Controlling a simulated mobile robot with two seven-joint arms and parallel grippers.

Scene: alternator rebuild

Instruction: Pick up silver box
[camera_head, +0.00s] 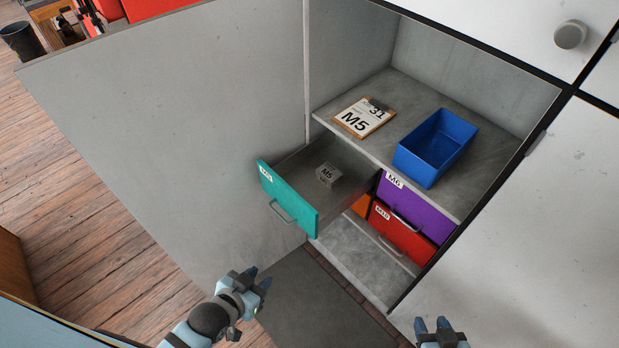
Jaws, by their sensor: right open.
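The silver box (328,175), small and marked M5, sits inside the pulled-out teal drawer (287,200), toward its back. My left gripper (258,277) is below and left of the drawer, in front of the cabinet. Its fingers look apart, with nothing between them. My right gripper (438,324) is at the bottom edge, right of the left one. It is open and empty. Both grippers are apart from the box and the drawer.
A blue bin (435,147) and a clipboard marked M5 (364,117) are on the shelf above. A purple drawer (415,209) and a red drawer (402,235) are shut beside the open one. The open cabinet door (170,120) stands at the left.

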